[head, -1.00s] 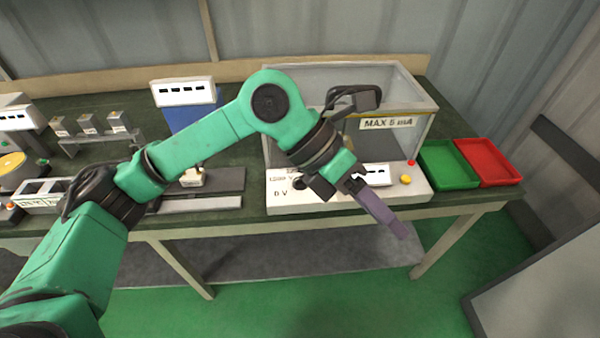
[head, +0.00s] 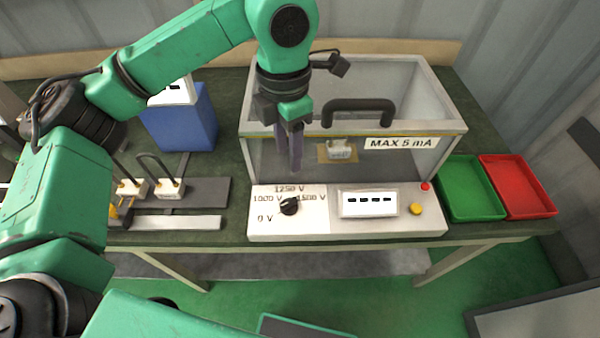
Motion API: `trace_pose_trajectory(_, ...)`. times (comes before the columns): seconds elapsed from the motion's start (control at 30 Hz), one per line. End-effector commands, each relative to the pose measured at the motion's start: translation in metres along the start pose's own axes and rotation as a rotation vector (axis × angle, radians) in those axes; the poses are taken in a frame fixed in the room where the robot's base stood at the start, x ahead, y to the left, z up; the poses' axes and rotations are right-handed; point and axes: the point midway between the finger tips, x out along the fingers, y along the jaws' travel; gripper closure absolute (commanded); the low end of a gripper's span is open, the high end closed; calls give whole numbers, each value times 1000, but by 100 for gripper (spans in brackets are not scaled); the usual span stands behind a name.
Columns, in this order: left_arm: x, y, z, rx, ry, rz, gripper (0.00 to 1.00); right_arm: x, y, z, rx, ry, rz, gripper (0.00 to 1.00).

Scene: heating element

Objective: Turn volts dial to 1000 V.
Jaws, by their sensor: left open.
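The volts dial (head: 289,206) is a small black knob on the left part of the white control panel (head: 322,222). Labels around it read 0 V at lower left, 1000 V at left, 1250 V above and 1500 V at right. I cannot tell clearly which mark its pointer faces. My left gripper (head: 290,163) points down with its purple fingers a little above and behind the dial in the picture, in front of the clear test box. It is open, holds nothing and appears apart from the dial. My right gripper is not in view.
The clear box (head: 450,126) with a black handle (head: 358,106) rises behind the panel. A display (head: 369,203), yellow button (head: 416,209) and red lamp (head: 425,186) are on the panel's right. Green (head: 497,213) and red (head: 548,210) trays stand at right.

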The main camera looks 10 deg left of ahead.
Motion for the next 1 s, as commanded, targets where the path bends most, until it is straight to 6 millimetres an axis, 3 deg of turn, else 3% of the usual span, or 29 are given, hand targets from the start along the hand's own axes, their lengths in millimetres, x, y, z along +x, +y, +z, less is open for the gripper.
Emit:
trace_pose_trajectory(0.17,23,0,-1,1,5,-3,52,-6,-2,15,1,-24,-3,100)
trace_pose_trajectory(0.33,67,-1,-1,1,5,-4,52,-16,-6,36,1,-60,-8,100)
trace_pose_trajectory(0.6,130,-1,0,0,3,-3,52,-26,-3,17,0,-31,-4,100)
trace_pose_trajectory(0.73,143,-1,0,1,0,-2,52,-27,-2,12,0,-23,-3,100)
trace_pose_trajectory(0.97,145,-1,0,2,-1,-1,52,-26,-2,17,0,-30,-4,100)
trace_pose_trajectory(1.0,145,-1,0,2,-1,-1,64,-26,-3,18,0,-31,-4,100)
